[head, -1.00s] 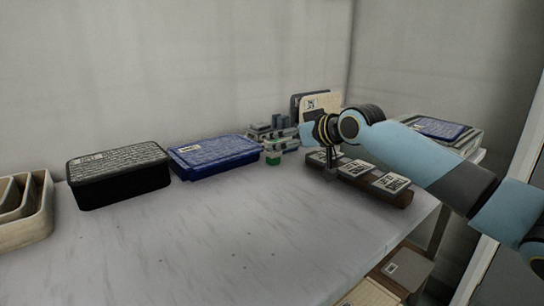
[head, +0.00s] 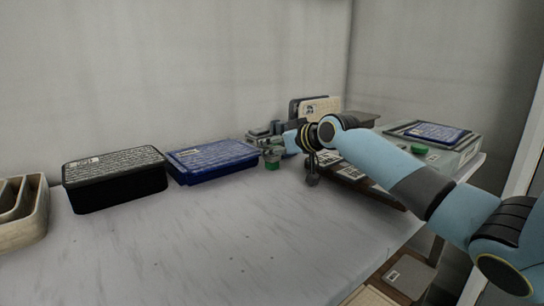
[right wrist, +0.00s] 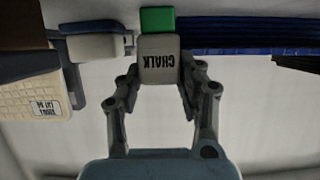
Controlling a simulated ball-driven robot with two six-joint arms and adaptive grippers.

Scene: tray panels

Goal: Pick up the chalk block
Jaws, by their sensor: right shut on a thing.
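The chalk block (right wrist: 160,60) is a small pale grey block with the word CHALK, upside down in the right wrist view. My right gripper (right wrist: 160,85) has a finger on each side of it and is shut on it. In the head view, my right gripper (head: 274,152) reaches left, low over the table by the grey blocks. The fingers there are small, and the chalk block is hard to make out. A green block (right wrist: 157,20) shows just beyond the chalk block; it also shows in the head view (head: 272,165). My left gripper is not in view.
A blue lidded box (head: 212,160) and a black lidded box (head: 115,180) stand to the left. Nested beige trays (head: 22,215) sit at the far left. A dark rack with labelled blocks (head: 365,178) lies under my right arm. The front of the table is clear.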

